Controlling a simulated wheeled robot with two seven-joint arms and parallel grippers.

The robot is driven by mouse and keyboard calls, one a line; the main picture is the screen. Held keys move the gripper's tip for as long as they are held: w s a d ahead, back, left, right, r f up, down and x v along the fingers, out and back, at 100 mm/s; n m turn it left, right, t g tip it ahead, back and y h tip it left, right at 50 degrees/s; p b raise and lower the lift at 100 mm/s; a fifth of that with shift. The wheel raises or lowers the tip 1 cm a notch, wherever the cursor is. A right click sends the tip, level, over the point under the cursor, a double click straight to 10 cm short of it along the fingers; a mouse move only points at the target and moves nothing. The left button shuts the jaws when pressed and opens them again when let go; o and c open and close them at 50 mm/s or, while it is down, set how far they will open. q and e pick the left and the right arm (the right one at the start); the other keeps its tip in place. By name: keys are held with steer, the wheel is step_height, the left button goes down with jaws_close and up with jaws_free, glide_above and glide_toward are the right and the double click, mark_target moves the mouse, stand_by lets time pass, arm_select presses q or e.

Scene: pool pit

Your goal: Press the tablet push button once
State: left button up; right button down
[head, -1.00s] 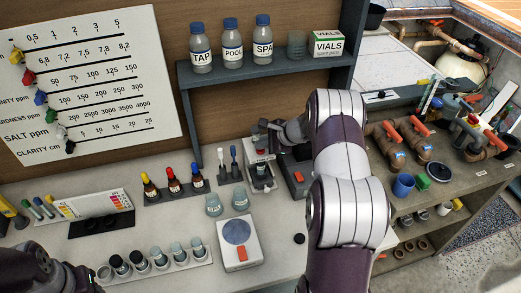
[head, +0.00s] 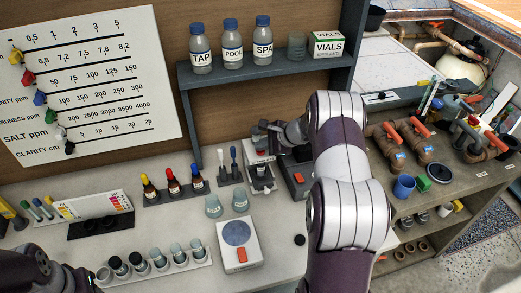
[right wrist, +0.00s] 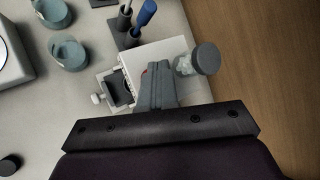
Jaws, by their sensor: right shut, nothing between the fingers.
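The tablet dispenser (head: 258,147) is a small white box on the bench below the shelf. In the right wrist view its white top (right wrist: 165,50) shows beside a grey-capped jar (right wrist: 203,58). A small red spot (right wrist: 145,70), possibly the push button, shows at the edge of my fingers, mostly hidden. My right gripper (right wrist: 156,75) is shut and empty, its tips over the dispenser top; I cannot tell whether they touch. In the head view the right gripper (head: 280,130) reaches in from the right. My left arm shows at the lower left, its jaws out of frame.
A dark unit with an orange button (head: 298,177) stands right of the dispenser. Two upright tools (head: 229,163), glass cups (head: 214,206) and a white scale (head: 238,250) stand left and in front. The shelf (head: 265,68) overhangs behind.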

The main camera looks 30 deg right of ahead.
mark_target(263, 152)
steer(key=shift+r, duration=0.65)
steer(key=shift+r+p, duration=1.85)
steer(key=shift+r, duration=0.75)
steer(key=shift+f, duration=0.1)
